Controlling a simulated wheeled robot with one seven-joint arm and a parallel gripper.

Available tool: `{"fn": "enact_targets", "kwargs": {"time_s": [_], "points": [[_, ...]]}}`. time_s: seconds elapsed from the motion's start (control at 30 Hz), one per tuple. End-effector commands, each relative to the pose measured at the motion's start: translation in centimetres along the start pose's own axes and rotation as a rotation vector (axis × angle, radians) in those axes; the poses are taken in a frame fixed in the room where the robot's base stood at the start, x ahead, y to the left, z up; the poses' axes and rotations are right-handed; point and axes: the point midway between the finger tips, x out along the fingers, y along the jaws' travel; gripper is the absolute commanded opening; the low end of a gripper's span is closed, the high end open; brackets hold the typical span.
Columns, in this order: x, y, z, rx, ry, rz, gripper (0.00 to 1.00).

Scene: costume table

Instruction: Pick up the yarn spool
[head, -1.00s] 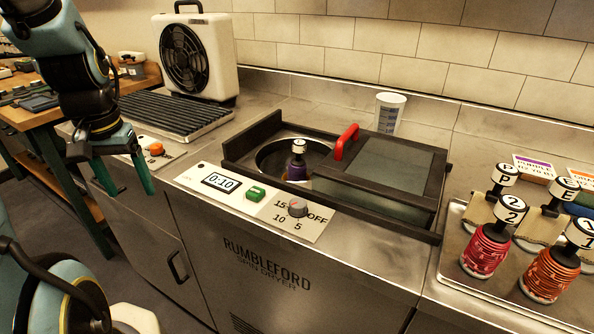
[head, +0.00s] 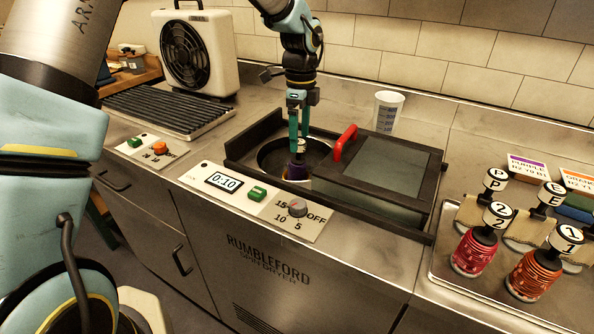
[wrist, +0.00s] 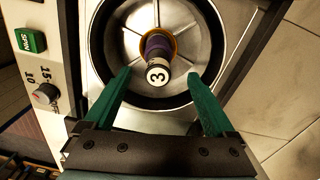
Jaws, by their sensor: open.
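The yarn spool (head: 297,171) is purple with a black neck and a white cap. It stands in the round drum (head: 270,159) of the spin dryer. In the wrist view the spool (wrist: 157,48) shows from above, its cap marked 3, near the drum's centre. My gripper (head: 299,140) points down over the drum, its green fingers at the spool's cap in the head view. In the wrist view my gripper (wrist: 162,88) is open, one finger on each side of the cap, with gaps between. The spool's lower part is partly hidden by the dryer's rim.
The dryer's lid (head: 385,170) with a red handle (head: 344,143) is slid to the right of the opening. A white cup (head: 388,112) stands behind it. A tray (head: 440,262) of several spools is at right, a fan heater (head: 197,52) at back left.

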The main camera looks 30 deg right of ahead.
Motion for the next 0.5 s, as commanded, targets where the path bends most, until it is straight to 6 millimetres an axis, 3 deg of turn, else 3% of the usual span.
{"fn": "enact_targets", "kwargs": {"time_s": [0.27,0.5], "points": [[2.1,0.2,0.1,0.0,-0.001,0.002,0.9],[5.5,0.4,0.1,-0.002,0.0,0.001,0.9]]}}
